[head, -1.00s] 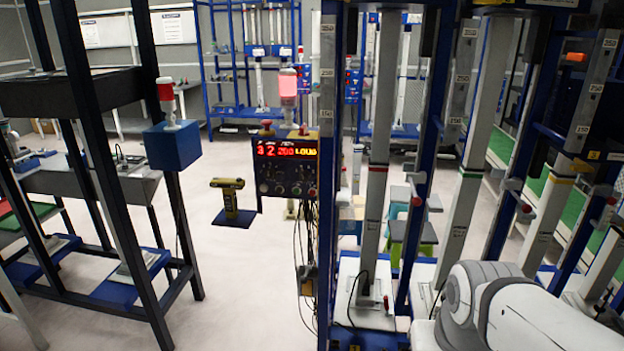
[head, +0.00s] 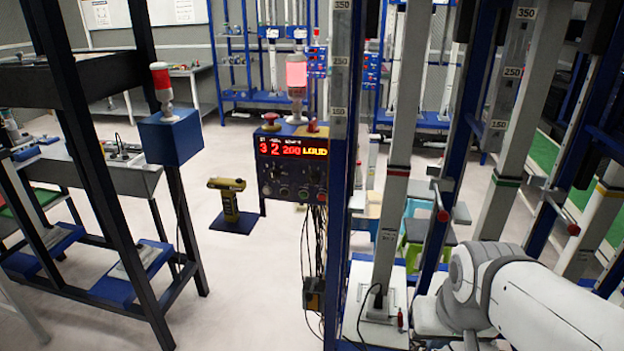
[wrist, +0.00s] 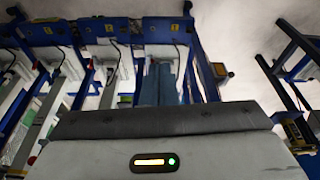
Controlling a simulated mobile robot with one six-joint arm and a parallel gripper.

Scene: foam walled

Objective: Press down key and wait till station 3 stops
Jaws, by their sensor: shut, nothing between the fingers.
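The control panel (head: 290,165) hangs left of the blue frame in the head view. Its red display (head: 292,149) reads "3 2 200 LOUD". Small knobs and buttons (head: 290,190) sit below; I cannot tell which is the down key. Red mushroom buttons stand on top, and a stack light (head: 297,72) glows red. White columns (head: 393,190) with coloured bands stand in the rig to the right; I cannot tell which is station 3. My gripper (wrist: 159,85) shows in the wrist view, shut and empty, its fingers partly hidden by its housing, apart from the panel.
Blue upright (head: 338,200) with a scale stands just right of the panel. Cables (head: 312,240) hang under it. A yellow-black tool (head: 228,200) stands on a blue base on the floor. A dark rack (head: 80,120) with a second red-white light (head: 162,85) is at left. Floor between is clear.

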